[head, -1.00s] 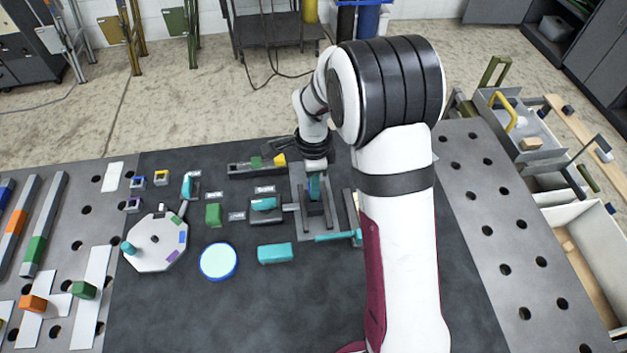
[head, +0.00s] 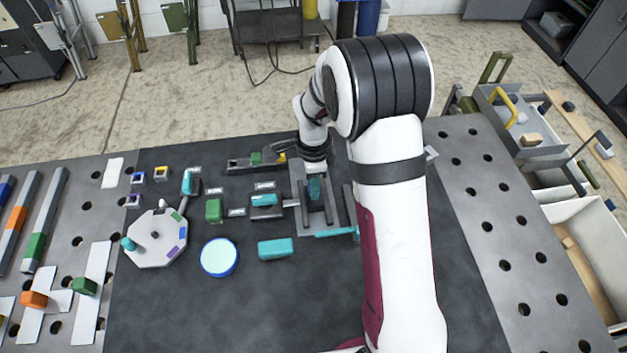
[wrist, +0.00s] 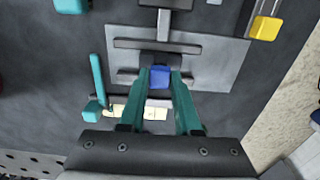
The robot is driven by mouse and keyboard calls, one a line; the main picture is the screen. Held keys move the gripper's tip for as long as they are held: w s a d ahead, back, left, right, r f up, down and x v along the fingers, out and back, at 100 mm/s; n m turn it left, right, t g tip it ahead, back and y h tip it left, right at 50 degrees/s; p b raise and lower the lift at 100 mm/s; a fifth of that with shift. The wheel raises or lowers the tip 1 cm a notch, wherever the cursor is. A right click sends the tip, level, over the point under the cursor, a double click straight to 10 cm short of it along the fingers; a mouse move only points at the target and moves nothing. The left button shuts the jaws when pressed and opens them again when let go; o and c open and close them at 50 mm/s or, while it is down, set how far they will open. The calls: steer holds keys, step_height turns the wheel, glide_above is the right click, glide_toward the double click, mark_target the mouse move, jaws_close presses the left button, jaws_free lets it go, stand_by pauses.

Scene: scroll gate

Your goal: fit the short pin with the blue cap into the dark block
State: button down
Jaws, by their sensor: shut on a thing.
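My gripper (wrist: 161,74) points down with its teal fingers shut on the blue cap (wrist: 160,79) of the short pin. The pin's shaft is hidden below the cap. The dark block (wrist: 158,59) is just beyond and beneath the cap, in the middle of a grey plate (wrist: 215,65). I cannot tell whether the pin is in the block or above it. In the head view my gripper (head: 314,187) is over the same grey plate (head: 299,185), and the arm and fingers hide most of the block and the pin.
A teal-handled bar (head: 335,234) lies at the plate's near edge. A teal slider (head: 264,201) stands left of the plate, and a teal block (head: 275,249) lies nearer. A rail with a yellow end (wrist: 263,28) is close by. The dark mat's front is clear.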

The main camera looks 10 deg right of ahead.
steer(key=shift+f, duration=0.75)
steer(key=shift+c, duration=0.2)
jaws_free()
stand_by(0.4)
steer(key=shift+r, duration=3.55)
